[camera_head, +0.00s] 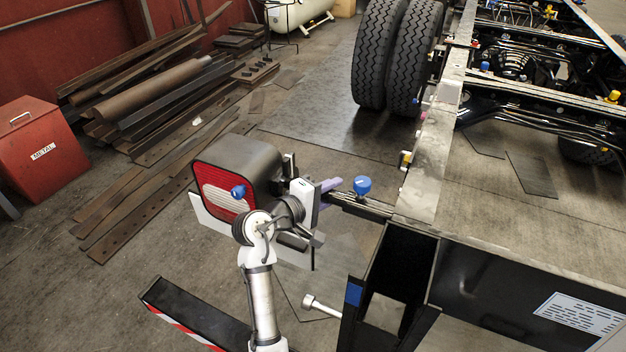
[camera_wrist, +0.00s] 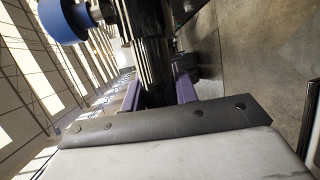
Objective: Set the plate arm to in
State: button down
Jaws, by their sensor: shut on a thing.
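The plate arm (camera_head: 361,206) is a dark metal bar reaching left from the chassis rail, with a large red-and-white rear lamp (camera_head: 222,192) and a pale plate (camera_head: 208,208) by its outer end. A blue knob (camera_head: 362,186) stands on the bar; a blue knob also shows at the upper left of the wrist view (camera_wrist: 62,20). My gripper (camera_head: 328,187) is at the bar, left of the knob, partly hidden by my wrist. In the wrist view its purple fingers (camera_wrist: 158,90) are shut on the dark bar, one on each side. The contact itself is partly hidden.
The chassis rail (camera_head: 432,150) and black box frame (camera_head: 400,270) stand close on the right. Double tyres (camera_head: 396,55) are behind. A striped bumper bar (camera_head: 195,315) is low at the front. Steel stock (camera_head: 165,95) and a red metal bin (camera_head: 38,150) lie left.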

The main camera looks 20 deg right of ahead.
jog(key=shift+s+d+f, duration=0.1)
jog(key=shift+s+d, duration=0.45)
jog(key=shift+s, duration=0.05)
jog(key=c, duration=1.1)
grip_release()
jog(key=shift+s, duration=0.1)
jog(key=shift+a, duration=0.15)
jog(key=b+v, duration=0.2)
jog(key=v, duration=1.1)
jog(key=shift+a+r, duration=0.25)
